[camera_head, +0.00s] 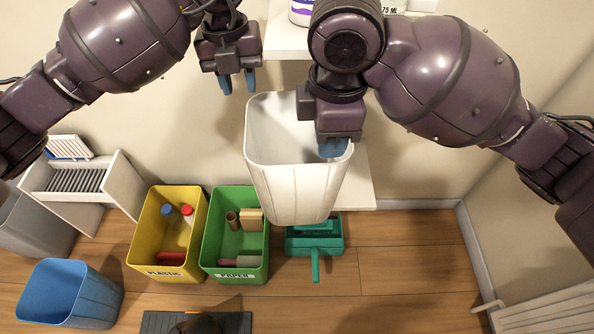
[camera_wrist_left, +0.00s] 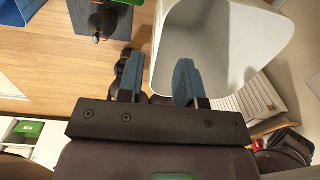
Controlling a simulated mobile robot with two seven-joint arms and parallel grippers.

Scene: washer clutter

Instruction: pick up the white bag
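No thing that is clearly a white bag shows; the closest match is a white, open-topped, bin-like container (camera_head: 300,190) in the middle of the head view. Its mouth and pale inside (camera_wrist_left: 205,45) fill the upper part of the left wrist view. My left gripper (camera_head: 237,83) is above and left of its rim, with its two blue fingers apart and nothing between them. The left wrist view also shows these open fingers (camera_wrist_left: 158,82) near the rim. My right gripper (camera_head: 333,148) is at the container's right rim. Its fingers are partly hidden, so its grip is unclear.
A yellow bin (camera_head: 139,238) and a green bin (camera_head: 210,240) with small items stand on the wooden floor. A blue bin (camera_head: 85,300) is at the lower left. A green object (camera_head: 315,240) is below the container. A white shelf (camera_head: 360,190) is behind it.

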